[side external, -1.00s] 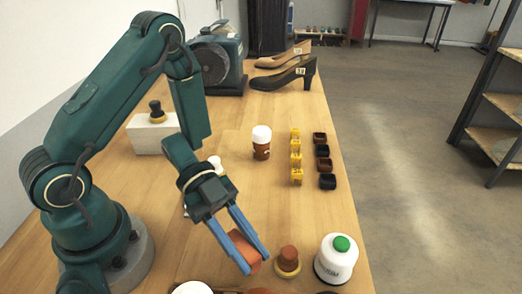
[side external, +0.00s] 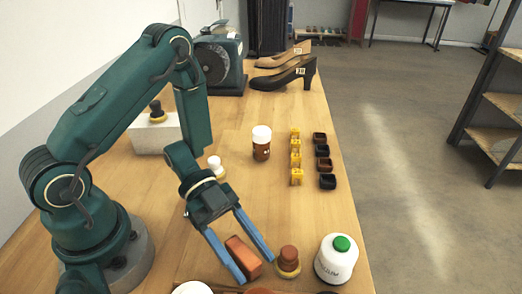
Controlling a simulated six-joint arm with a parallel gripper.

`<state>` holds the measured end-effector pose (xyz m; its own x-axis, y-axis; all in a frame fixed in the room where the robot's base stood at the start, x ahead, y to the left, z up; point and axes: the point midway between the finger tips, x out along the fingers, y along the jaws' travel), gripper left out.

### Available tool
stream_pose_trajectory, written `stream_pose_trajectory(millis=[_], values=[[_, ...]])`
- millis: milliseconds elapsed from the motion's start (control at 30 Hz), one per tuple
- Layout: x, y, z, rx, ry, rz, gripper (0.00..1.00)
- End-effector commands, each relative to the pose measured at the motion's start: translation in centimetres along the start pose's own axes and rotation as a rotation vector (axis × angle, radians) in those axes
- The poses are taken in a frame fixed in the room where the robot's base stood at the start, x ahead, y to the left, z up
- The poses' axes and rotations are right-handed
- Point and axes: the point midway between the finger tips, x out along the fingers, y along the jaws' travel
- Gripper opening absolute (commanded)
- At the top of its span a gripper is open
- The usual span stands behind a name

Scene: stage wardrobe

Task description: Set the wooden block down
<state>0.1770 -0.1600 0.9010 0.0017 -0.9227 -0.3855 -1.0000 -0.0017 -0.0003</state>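The wooden block (side external: 243,257) is a small orange-brown bar near the front of the wooden table. It lies between the two blue fingers of my gripper (side external: 256,269). The fingers are spread wider than the block, with a gap on the right side; the left finger partly covers the block's near edge. The block appears to rest on the table, though its underside is hidden.
A round brown-topped brush (side external: 288,261) stands just right of the gripper, beside a white bottle with a green cap (side external: 336,258). A brown jar with a white lid (side external: 261,143) and rows of small yellow and dark items (side external: 296,158) stand farther back. Table around my gripper's left is clear.

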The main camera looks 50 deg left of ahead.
Motion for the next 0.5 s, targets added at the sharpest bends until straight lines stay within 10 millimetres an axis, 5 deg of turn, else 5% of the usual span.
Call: stream_pose_trajectory(millis=[500], values=[[-0.40, -0.01, -0.95, 0.003, -0.001, 0.000, 0.61]])
